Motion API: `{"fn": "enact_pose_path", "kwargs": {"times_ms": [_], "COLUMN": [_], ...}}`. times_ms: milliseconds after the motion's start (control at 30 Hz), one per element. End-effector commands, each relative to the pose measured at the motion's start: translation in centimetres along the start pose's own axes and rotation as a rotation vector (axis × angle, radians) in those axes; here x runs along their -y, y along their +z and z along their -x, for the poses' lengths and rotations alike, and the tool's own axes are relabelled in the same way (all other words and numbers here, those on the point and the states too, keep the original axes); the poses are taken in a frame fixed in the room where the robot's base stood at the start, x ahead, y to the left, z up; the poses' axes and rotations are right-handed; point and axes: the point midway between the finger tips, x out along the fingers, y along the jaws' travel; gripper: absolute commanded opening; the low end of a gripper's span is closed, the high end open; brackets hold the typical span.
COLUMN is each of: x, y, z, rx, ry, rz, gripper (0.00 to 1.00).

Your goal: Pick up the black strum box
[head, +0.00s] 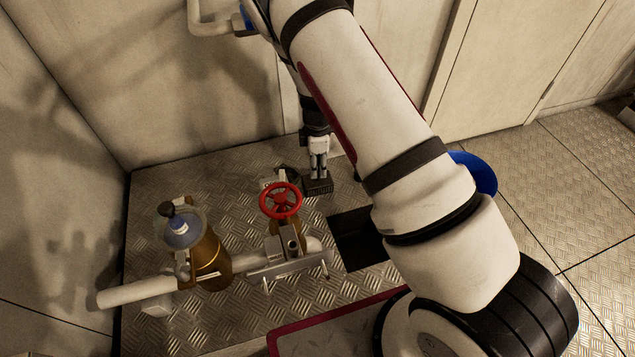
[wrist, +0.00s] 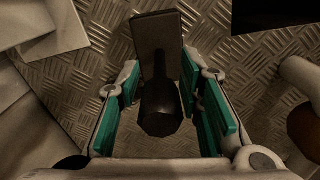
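The black strum box (head: 318,188) sits on the metal tread-plate floor, just behind and right of the red valve wheel. In the wrist view the strum box (wrist: 156,35) shows a flat dark body with a thick faceted neck pointing toward the camera. My gripper (head: 318,176) points down directly over it. In the wrist view my gripper (wrist: 160,82) has its green-padded fingers apart, one on each side of the neck. Narrow gaps seem to show between the pads and the neck, so it looks open. The lower part of the neck's contact with the box is dim.
A red valve wheel (head: 281,200) on a pipe assembly stands close left of the box. A brass-coloured strainer (head: 210,255) is farther left on a pale pipe (head: 135,292). A dark floor opening (head: 357,240) lies to the right. Pale wall panels (head: 200,90) stand behind.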

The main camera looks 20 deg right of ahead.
Motion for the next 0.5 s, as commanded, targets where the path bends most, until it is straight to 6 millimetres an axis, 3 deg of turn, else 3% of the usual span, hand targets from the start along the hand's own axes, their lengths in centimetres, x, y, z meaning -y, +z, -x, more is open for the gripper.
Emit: {"fn": "enact_pose_path", "kwargs": {"times_ms": [33, 200, 500], "x": [-0.01, 0.00, -0.02], "y": [0.00, -0.01, -0.01], "z": [0.03, 0.03, 0.05], "rx": [0.000, 0.000, 0.000], "ry": [0.000, 0.000, 0.000], "rz": [0.000, 0.000, 0.000], "gripper": [0.33, 0.00, 0.00]}}
